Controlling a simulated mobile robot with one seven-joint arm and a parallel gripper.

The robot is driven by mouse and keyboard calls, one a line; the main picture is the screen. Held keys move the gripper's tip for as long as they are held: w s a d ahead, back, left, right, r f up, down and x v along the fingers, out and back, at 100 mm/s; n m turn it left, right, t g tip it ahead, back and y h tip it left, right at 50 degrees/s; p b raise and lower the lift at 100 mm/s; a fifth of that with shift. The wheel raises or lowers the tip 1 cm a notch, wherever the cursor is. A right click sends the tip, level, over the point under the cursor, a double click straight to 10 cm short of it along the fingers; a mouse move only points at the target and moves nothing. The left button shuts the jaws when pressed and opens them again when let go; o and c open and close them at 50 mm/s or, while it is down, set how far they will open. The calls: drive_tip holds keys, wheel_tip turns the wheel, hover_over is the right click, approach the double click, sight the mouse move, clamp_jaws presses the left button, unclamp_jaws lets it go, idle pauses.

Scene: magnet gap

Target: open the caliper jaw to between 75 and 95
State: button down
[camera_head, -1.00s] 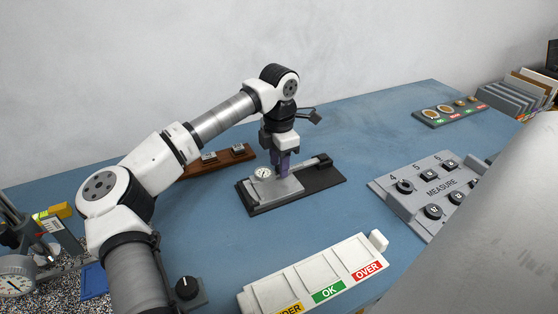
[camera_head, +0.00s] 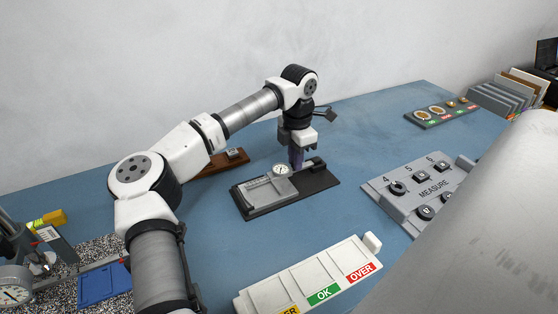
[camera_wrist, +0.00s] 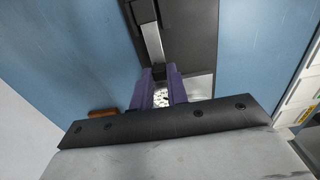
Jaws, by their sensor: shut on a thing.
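The caliper lies on a black base (camera_head: 318,184) in the middle of the blue table. Its grey sliding jaw (camera_head: 282,190) carries a round white dial (camera_head: 281,169); the reading is too small to tell. My gripper (camera_head: 296,165) points down with purple fingers just right of the dial. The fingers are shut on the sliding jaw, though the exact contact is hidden. In the wrist view, the fingers (camera_wrist: 160,90) stand on either side of a speckled white patch, apparently the dial, with the silver beam (camera_wrist: 152,42) running away over the black base.
A white tray with UNDER, OK and RED OVER labels (camera_head: 324,293) stands in front. A grey MEASURE panel with knobs (camera_head: 433,189) is to the right. A brown block (camera_head: 228,162) lies behind the caliper.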

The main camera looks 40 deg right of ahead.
drive_tip(key=shift+s+d, duration=0.2)
drive_tip(key=shift+d, duration=0.65)
drive_tip(key=c, duration=1.4)
unclamp_jaws()
drive_tip(key=shift+o, duration=0.2)
wheel_tip(320, 180, up, 14)
drive_tip(key=shift+b, duration=0.45)
drive_tip(key=shift+s+f, duration=0.1)
